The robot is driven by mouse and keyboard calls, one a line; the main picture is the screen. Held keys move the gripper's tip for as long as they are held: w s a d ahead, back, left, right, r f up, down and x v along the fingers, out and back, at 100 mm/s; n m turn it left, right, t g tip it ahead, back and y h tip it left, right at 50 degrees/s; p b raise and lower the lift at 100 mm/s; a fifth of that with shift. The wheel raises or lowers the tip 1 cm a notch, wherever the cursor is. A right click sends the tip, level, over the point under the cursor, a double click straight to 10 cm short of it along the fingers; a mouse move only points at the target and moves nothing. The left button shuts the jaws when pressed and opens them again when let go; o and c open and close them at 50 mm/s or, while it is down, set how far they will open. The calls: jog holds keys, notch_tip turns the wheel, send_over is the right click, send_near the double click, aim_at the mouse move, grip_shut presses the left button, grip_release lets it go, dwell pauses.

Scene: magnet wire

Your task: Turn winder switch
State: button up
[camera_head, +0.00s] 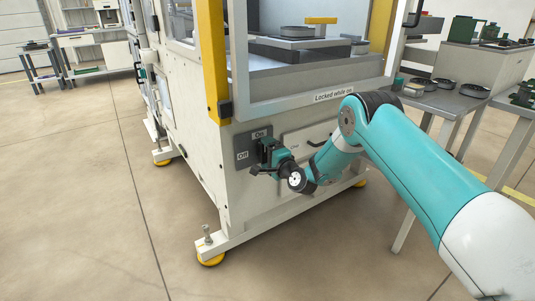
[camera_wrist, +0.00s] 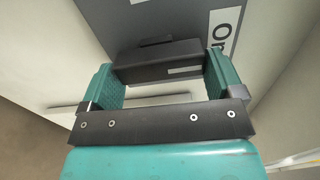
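The winder switch is a dark handle on a grey plate (camera_head: 240,143) low on the machine's corner. The plate carries an "On" label (camera_head: 259,134) above and an "Off" label (camera_head: 242,155) at left. My gripper (camera_head: 264,152) is at the switch and hides much of it. In the wrist view, the black switch handle (camera_wrist: 160,62) lies across the picture between the two teal fingers of my gripper (camera_wrist: 164,75). The fingers stand wide apart, one at each end of the handle. Whether they press on it is not clear. Part of the "On" label (camera_wrist: 222,32) shows at upper right.
The winder machine (camera_head: 290,150) has a window frame marked "Locked while on" (camera_head: 333,95) above the switch. A black handle (camera_head: 320,143) is on its front panel. A table with round parts (camera_head: 440,100) stands at right. The floor at left is clear.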

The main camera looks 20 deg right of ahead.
jog(key=shift+o, duration=0.8)
jog(key=shift+s, duration=0.15)
jog(key=b+v, duration=1.6)
jog(key=v, duration=0.1)
